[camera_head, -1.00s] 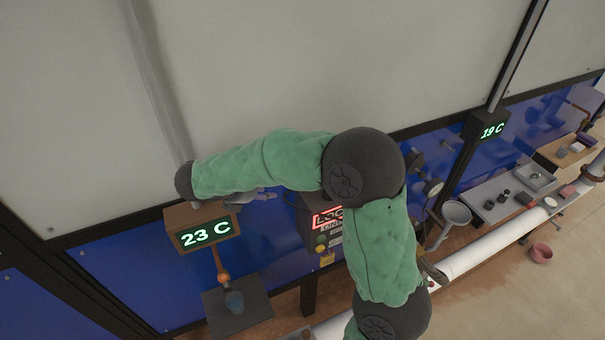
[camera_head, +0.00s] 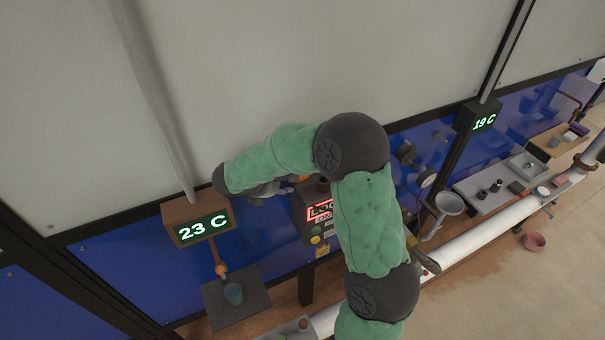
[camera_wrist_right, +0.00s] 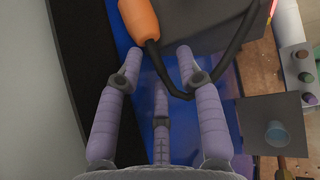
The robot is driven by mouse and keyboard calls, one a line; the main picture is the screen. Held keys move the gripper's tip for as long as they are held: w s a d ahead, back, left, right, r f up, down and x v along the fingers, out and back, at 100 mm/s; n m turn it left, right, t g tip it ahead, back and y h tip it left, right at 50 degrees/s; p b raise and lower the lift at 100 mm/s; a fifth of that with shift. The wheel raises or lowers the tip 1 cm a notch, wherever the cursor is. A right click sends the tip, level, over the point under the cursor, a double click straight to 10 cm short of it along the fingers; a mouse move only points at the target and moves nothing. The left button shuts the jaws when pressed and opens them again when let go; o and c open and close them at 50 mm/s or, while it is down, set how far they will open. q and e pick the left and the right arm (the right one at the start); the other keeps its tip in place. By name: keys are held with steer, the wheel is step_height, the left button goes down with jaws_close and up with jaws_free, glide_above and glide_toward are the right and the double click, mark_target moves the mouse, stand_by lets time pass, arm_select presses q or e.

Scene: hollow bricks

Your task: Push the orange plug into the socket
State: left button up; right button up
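The orange plug (camera_wrist_right: 138,20) shows at the top of the right wrist view, with a black cable (camera_wrist_right: 222,64) looping from it. Part of it seems to show as a small orange patch behind my right arm in the head view (camera_head: 300,178). My right gripper (camera_wrist_right: 158,60) has its fingers spread, with nothing between them. The plug lies just beyond the fingertips. In the head view the right gripper (camera_head: 268,190) is mostly hidden by my green sleeved arm. I cannot make out the socket in either view. My left gripper is not in view.
A dark box with a red lit sign (camera_head: 320,211) is partly behind my right arm. A white pipe (camera_head: 482,243) runs along the front.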

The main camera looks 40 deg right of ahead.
steer(key=shift+s, duration=0.1)
jaws_close()
steer(key=shift+r, duration=0.15)
